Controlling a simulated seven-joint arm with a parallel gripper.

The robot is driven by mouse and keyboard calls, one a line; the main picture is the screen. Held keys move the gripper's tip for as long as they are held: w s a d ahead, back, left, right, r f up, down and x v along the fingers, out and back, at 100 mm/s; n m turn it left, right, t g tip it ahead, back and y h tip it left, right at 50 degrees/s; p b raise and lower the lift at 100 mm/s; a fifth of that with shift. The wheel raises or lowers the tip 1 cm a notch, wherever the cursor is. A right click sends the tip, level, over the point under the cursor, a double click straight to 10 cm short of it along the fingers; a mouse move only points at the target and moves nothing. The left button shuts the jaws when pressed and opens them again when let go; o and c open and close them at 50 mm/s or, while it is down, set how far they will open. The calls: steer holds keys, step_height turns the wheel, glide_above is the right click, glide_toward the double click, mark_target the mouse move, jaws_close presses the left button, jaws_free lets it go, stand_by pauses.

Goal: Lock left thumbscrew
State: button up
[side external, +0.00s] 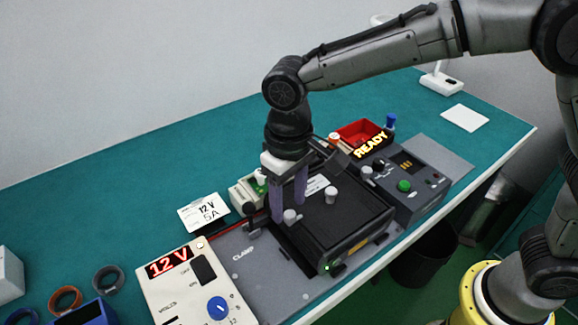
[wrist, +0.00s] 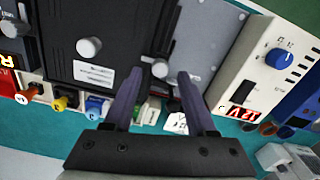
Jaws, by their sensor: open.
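The black unit (side external: 345,215) sits in the dark grey fixture, with a small green light on its front corner. A pale knob-like thumbscrew (side external: 290,216) stands at the unit's left edge; it also shows in the wrist view (wrist: 160,68). A second pale thumbscrew (side external: 330,194) stands on the unit's top, seen too in the wrist view (wrist: 90,47). My gripper (side external: 289,212) points down with its purple fingers apart. In the wrist view my fingertips (wrist: 158,76) lie on either side of the left thumbscrew. I cannot tell whether they touch it.
The grey clamp plate (side external: 262,270) lies left of the unit. A cream power supply (side external: 190,285) reads 12 V. A 12 V 5A card (side external: 204,212) stands behind.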

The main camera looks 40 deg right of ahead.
mark_target(290, 212)
step_height(290, 212, up, 12)
stand_by(0.4)
steer(key=shift+d, duration=0.15)
steer(key=s+d+r+m+t, duration=0.1)
steer(key=s+d+r+m, duration=0.2)
steer(key=d, duration=0.6)
steer(key=s+d+r+t, duration=0.2)
steer(key=s+d+r, duration=0.2)
steer(key=d, duration=0.4)
steer(key=s+d+f+t, duration=0.2)
steer(key=s+d+f, duration=0.5)
steer(key=s+f, duration=0.4)
steer(key=shift+s+d+n+t, duration=0.3)
steer(key=shift+d, duration=0.05)
steer(key=shift+r, duration=0.1)
